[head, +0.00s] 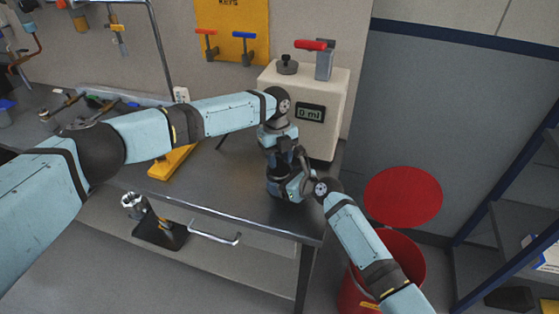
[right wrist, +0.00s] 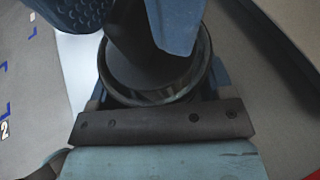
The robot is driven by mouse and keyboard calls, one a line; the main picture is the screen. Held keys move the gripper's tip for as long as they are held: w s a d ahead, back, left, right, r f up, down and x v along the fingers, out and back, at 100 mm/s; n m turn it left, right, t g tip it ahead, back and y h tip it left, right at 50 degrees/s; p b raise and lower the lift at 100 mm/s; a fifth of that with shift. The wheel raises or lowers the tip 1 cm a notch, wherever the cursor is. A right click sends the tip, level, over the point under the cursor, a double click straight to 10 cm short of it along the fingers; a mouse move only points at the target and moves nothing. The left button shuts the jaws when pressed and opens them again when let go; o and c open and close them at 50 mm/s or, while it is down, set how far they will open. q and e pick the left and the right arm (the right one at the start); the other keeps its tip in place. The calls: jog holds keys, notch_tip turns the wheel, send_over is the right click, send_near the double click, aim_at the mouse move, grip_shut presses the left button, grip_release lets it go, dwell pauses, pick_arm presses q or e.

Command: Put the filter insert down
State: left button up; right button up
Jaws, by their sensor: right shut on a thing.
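My right gripper (right wrist: 158,82) is shut on a dark round part with a ringed rim, which I take to be the filter insert (right wrist: 150,72). In the right wrist view it sits between the blue fingers, and a pale blue piece overlaps its upper part. In the head view my right gripper (head: 297,162) is above the workbench, in front of the beige housing, and the insert cannot be made out there. My left gripper (head: 284,148) points down close to it, mostly hidden among arm links; its fingers are not clear.
The beige housing (head: 338,115) carries a "0 ml" display (head: 310,113), a black knob and a red-handled clamp. A yellow piece (head: 172,163) lies on the dark workbench (head: 225,180). A red bin (head: 408,262) and its round red lid (head: 403,195) are at right. The bench front is fairly clear.

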pick_arm(q)
notch_tip(320, 180, up, 11)
jog(key=w, duration=0.1)
jog(key=shift+w+a, duration=0.2)
jog(key=shift+a, duration=0.15)
pick_arm(e)
jog(key=o, duration=0.9)
jog(key=shift+o, duration=0.2)
